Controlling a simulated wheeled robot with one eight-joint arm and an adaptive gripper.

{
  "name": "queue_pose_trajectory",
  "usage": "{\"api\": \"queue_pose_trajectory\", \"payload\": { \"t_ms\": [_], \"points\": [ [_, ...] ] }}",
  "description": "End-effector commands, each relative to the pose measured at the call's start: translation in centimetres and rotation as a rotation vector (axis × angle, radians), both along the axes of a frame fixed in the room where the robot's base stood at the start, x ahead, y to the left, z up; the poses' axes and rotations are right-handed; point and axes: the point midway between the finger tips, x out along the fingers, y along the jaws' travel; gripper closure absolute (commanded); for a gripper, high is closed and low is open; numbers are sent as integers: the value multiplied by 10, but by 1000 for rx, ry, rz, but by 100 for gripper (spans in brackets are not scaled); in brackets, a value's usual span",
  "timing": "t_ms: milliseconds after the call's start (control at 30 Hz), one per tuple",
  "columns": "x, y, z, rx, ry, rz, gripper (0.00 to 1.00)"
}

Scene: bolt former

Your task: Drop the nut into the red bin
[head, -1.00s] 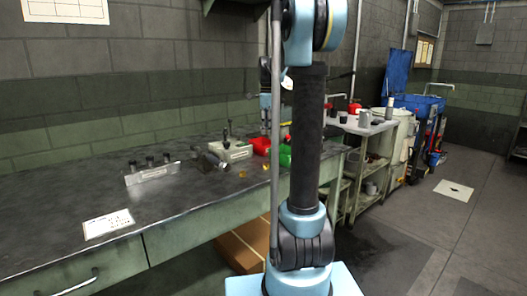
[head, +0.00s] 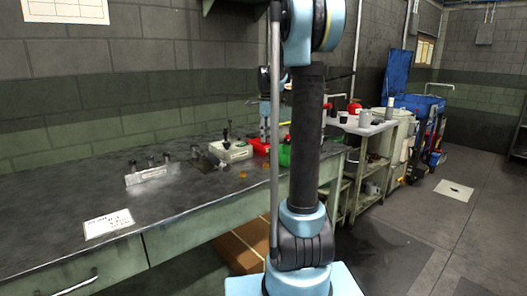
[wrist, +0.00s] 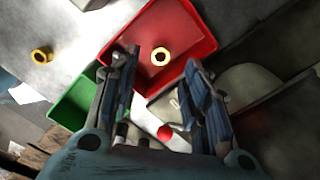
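The red bin (wrist: 185,22) lies beneath my gripper in the wrist view; in the head view it stands on the bench (head: 262,147). A yellow nut (wrist: 160,56) shows inside the bin's outline, between and beyond my fingertips. I cannot tell whether it rests on the bin floor. My gripper (wrist: 159,66) is open, its two fingers well apart, with nothing touching them that I can see. In the head view the gripper is small and partly hidden by my arm. Another yellow nut (wrist: 42,56) lies on the bench outside the bin.
A green bin (wrist: 72,104) stands beside the red one. A pale box with a dark handle (head: 233,151) is left of the red bin. A metal rack with dark pegs (head: 150,175) and a white card (head: 108,224) lie on the bench.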

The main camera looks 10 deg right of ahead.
Motion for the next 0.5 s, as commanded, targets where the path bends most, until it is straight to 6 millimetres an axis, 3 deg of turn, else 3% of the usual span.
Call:
{"api": "queue_pose_trajectory", "payload": {
  "t_ms": [267,500],
  "points": [
    [0,0,6,0,0,0,57],
    [0,0,39,0,0,0,57]
  ]
}}
